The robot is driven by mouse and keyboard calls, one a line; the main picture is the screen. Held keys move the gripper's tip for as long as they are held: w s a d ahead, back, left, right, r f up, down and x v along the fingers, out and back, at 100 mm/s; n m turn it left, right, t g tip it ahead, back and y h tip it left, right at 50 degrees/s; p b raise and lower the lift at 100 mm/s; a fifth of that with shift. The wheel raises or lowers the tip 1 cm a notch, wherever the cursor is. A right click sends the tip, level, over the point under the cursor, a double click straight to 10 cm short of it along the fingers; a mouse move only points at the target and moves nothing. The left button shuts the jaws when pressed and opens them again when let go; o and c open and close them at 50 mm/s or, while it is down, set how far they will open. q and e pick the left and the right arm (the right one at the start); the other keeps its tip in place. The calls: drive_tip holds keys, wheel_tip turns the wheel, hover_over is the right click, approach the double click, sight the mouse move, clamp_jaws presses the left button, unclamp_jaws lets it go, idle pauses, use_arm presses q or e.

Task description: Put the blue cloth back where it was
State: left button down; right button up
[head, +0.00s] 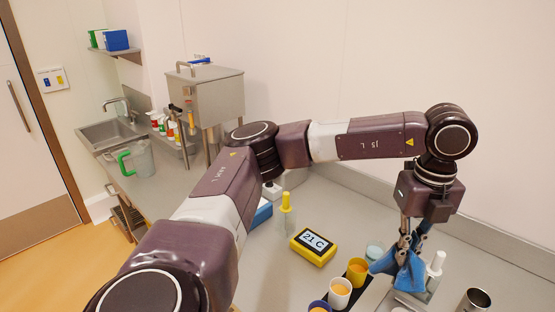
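The blue cloth (402,266) hangs bunched from my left gripper (406,238) in the head view. The gripper points down, and its fingers are shut on the cloth. The cloth is above the right part of the steel counter, close to a white-topped bottle and a dark strip with cups. I cannot tell if its lower edge touches anything. My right gripper is not in view.
A yellow display reading 21 C (313,247) and a yellow-topped bottle (286,213) stand left of the cups. An orange-filled white cup (340,293), yellow cup (356,271), white-topped bottle (435,270) and metal cup (475,300) crowd the cloth. The steel hopper (210,92) stands behind.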

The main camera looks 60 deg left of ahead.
use_arm(q)
drive_tip(key=s+a+f+b, duration=0.6)
drive_tip(key=s+a+b, duration=0.1)
drive_tip(key=a, duration=0.5)
drive_tip(key=s+a+f+b, duration=0.7)
drive_tip(key=a+b, duration=0.3)
drive_tip(key=a, duration=0.2)
drive_tip(key=shift+s+a+f, duration=0.15)
drive_tip(key=shift+s+a, duration=0.05)
drive_tip(key=shift+s, duration=0.55)
